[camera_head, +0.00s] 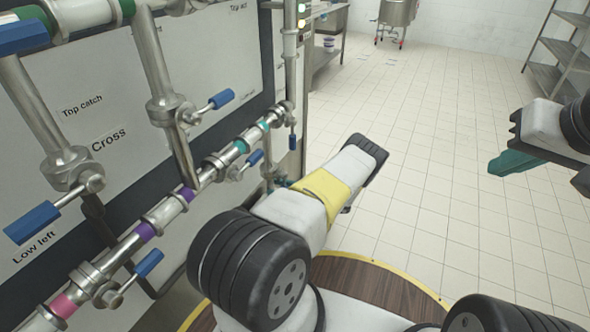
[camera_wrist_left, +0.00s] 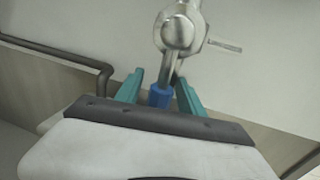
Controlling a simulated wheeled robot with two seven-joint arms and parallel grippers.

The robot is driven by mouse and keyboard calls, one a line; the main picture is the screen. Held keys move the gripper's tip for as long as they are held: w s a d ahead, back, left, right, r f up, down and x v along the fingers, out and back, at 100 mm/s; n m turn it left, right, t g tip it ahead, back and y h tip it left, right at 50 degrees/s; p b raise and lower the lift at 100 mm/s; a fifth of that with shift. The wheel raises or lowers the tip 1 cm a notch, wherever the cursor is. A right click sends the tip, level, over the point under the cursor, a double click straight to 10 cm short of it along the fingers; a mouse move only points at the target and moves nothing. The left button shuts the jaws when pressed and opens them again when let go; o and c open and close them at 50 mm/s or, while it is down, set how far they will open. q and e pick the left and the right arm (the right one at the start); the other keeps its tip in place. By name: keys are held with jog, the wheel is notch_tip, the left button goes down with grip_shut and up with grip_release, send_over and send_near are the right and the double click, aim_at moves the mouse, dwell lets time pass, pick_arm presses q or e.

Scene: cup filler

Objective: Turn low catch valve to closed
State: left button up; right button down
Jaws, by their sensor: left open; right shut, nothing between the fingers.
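In the left wrist view a metal valve (camera_wrist_left: 181,32) has a blue-tipped handle (camera_wrist_left: 160,96) hanging down towards me. My left gripper (camera_wrist_left: 160,92) is open, with its teal fingers on either side of the blue tip; I cannot tell whether either touches it. In the head view my left forearm hides most of this gripper; a bit of teal (camera_head: 283,183) shows at the far end of the pipes. No readable label names the low catch valve. My right gripper (camera_head: 512,163) is shut and empty at the right, over open floor, away from the pipes.
A metal shelf (camera_head: 560,60) stands at the back right.

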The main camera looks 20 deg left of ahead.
pick_arm(q)
jog(key=shift+c, duration=0.3)
grip_shut()
dwell(1.2)
